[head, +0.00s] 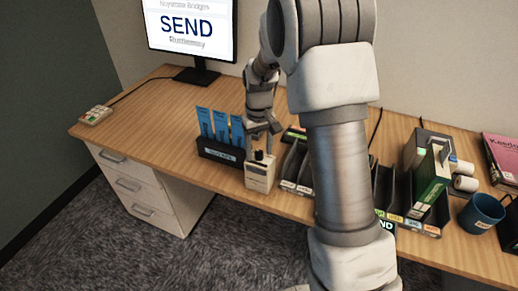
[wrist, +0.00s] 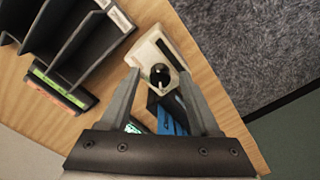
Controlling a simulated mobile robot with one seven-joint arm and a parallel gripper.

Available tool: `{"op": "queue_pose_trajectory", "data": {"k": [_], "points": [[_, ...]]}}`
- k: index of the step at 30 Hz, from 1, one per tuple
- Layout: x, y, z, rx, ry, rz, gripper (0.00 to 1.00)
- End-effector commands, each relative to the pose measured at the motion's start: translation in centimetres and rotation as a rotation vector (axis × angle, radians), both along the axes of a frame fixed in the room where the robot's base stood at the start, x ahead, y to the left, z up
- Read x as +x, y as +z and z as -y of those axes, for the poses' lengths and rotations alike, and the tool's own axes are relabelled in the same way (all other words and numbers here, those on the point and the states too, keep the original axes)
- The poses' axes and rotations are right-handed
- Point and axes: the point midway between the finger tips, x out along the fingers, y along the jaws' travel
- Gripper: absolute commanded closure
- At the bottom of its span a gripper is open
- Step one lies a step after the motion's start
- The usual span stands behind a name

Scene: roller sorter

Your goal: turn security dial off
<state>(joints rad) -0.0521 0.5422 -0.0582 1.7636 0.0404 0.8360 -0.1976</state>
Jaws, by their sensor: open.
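The security dial is a small cream box (head: 260,172) with a dark round knob on top, near the front edge of the desk. In the wrist view the box (wrist: 149,47) lies ahead of my fingers, and its black knob (wrist: 160,75) shows between the fingertips. My gripper (head: 261,140) is open and points down just above the box. In the wrist view the fingers (wrist: 160,85) stand apart on either side of the knob, with nothing held. I cannot tell whether they reach down to knob height. The dial's markings are too small to read.
A black holder (head: 221,152) with blue cards stands just left of the box. Dark sorter trays (head: 292,188) stand close on its right. A monitor (head: 193,30) reads SEND. A blue mug (head: 481,213) stands far right. The desk's left part is mostly clear.

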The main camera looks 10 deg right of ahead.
Motion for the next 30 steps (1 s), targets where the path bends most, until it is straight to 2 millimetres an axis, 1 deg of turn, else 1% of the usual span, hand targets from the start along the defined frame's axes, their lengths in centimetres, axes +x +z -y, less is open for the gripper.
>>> {"op": "queue_pose_trajectory", "data": {"k": [2, 5, 8, 11, 15, 21, 25, 30], "points": [[0.0, 0.0, 0.0, 0.0, 0.0, 0.0, 0.37], [0.0, 0.6, 0.0, 0.0, 0.0, 0.001, 0.37], [0.0, 2.0, 0.0, 0.0, 0.0, 0.002, 0.37], [0.1, 4.1, 0.0, 0.0, 0.0, 0.005, 0.37], [0.1, 7.6, 0.0, 0.0, -0.001, 0.005, 0.37], [0.0, 12.5, 0.0, 0.001, -0.001, 0.004, 0.37], [0.0, 14.9, 0.0, 0.001, 0.0, 0.003, 0.37], [0.0, 16.9, 0.0, 0.0, 0.0, 0.002, 0.37]]}}
